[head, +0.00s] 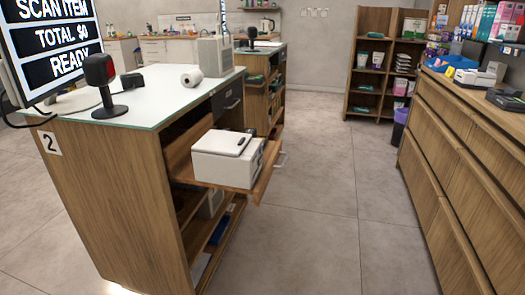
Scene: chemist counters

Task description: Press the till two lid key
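A counter (118,185) with a "2" label (49,143) stands at the left. On its pulled-out wooden shelf (266,181) sits a white box-shaped device (222,169), with its lid (215,143) looking closed. A small dark elongated part (241,141) lies on the lid's top, towards the right; I cannot tell for sure whether it is the lid key. Neither of my grippers is in view, and nothing touches the device.
A screen (50,38) reading "SCAN ITEM TOTAL $0 READY", a scanner (104,88) and a paper roll (191,77) are on the counter. Wooden drawers (455,150) line the right. The tiled floor (325,190) between is clear. A shelf unit (371,95) stands behind.

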